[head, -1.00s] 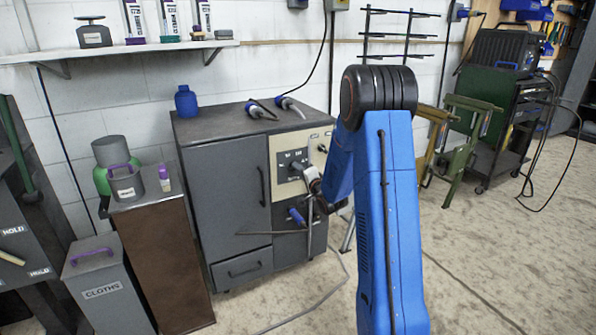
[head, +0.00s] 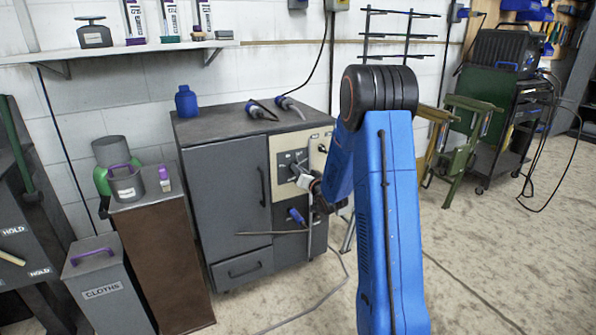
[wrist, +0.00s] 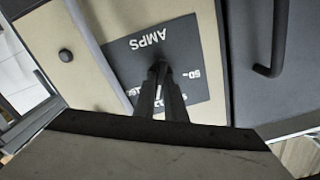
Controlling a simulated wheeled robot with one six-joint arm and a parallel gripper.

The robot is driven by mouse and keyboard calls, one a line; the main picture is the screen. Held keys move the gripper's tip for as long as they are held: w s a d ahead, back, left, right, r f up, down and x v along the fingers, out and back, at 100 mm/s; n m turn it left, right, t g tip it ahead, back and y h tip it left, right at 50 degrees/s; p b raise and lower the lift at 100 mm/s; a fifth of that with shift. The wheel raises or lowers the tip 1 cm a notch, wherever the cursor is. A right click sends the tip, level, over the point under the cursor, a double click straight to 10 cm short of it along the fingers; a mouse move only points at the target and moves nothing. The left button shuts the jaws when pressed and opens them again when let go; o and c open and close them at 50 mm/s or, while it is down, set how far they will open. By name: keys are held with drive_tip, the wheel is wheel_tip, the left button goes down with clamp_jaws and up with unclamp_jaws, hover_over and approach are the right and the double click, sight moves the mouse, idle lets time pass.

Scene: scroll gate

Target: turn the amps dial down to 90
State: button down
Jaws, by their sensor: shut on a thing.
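The dark amps panel (head: 293,165) is set in the cream front of the grey cabinet. Other numbers are partly covered. In the head view my gripper (head: 299,174) is at the panel, partly behind my blue arm.
The cabinet door handle (head: 262,186) is left of the panel; it also shows in the wrist view (wrist: 280,40). A blue plug (head: 297,216) is below the panel. Blue connectors (head: 262,109) and a blue bottle (head: 186,101) sit on the cabinet (head: 222,122).

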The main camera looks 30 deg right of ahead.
drive_tip(key=shift+a+n, duration=0.15)
drive_tip(key=shift+n, duration=4.75)
drive_tip(key=shift+f, duration=0.1)
drive_tip(key=c, duration=1.8)
unclamp_jaws()
drive_tip(key=s, duration=1.7)
drive_tip(key=shift+s, duration=0.25)
